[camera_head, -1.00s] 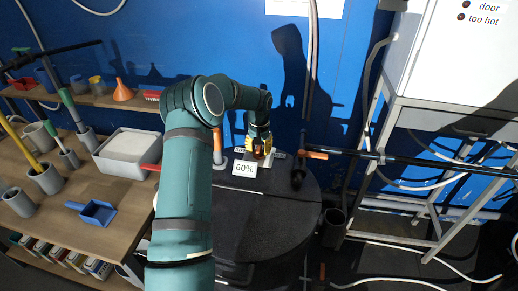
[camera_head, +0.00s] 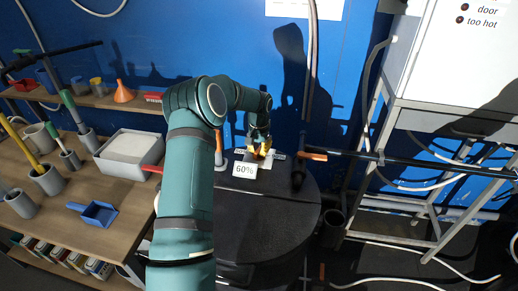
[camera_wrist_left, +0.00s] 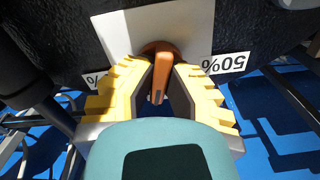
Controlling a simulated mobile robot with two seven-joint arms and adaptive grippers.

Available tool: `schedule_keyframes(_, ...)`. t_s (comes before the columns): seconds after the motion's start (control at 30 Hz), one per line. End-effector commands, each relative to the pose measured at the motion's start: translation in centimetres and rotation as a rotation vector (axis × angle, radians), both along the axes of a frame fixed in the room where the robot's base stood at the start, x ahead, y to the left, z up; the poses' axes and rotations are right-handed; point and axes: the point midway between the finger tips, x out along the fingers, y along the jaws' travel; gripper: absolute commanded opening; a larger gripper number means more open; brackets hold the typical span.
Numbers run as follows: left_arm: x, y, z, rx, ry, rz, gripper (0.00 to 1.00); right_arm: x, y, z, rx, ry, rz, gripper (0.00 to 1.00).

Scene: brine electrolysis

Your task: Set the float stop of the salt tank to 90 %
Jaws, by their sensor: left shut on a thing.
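The dark salt tank (camera_head: 265,220) stands in the middle, with a black lid. On its far edge is a white plate (camera_wrist_left: 115,32) with an orange float stop handle (camera_wrist_left: 160,65). A white card reading 60% (camera_head: 244,170) stands in front of it in the head view. In the left wrist view a percent label (camera_wrist_left: 224,64) lies right of the handle and part of another (camera_wrist_left: 94,79) left of it. My left gripper (camera_head: 260,152) is at the plate, its yellow fingers (camera_wrist_left: 158,88) shut on the orange handle. My right gripper is out of view.
A wooden bench (camera_head: 110,235) with a white tray (camera_head: 128,153), blue scoop (camera_head: 93,212) and grey cups stands left. An orange-handled pipe valve (camera_head: 314,155) sits just right of the gripper. A metal-framed cabinet (camera_head: 455,70) stands right; hoses lie on the floor.

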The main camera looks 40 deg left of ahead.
Motion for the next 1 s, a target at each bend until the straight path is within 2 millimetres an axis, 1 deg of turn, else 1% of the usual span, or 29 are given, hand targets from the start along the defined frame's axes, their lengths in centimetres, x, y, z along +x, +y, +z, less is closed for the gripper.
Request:
schedule_keyframes(0.6, -0.1, -0.1, -0.2, -0.004, 0.005, -0.577, 0.00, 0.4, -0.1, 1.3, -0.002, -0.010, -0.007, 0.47)
schedule_keyframes(0.8, -0.1, -0.1, -0.2, -0.003, 0.005, -0.729, 0.00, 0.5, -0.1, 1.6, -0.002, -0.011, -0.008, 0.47)
schedule_keyframes(1.0, -0.2, -0.1, -0.2, -0.003, 0.006, -0.836, 0.00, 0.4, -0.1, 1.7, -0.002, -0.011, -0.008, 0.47)
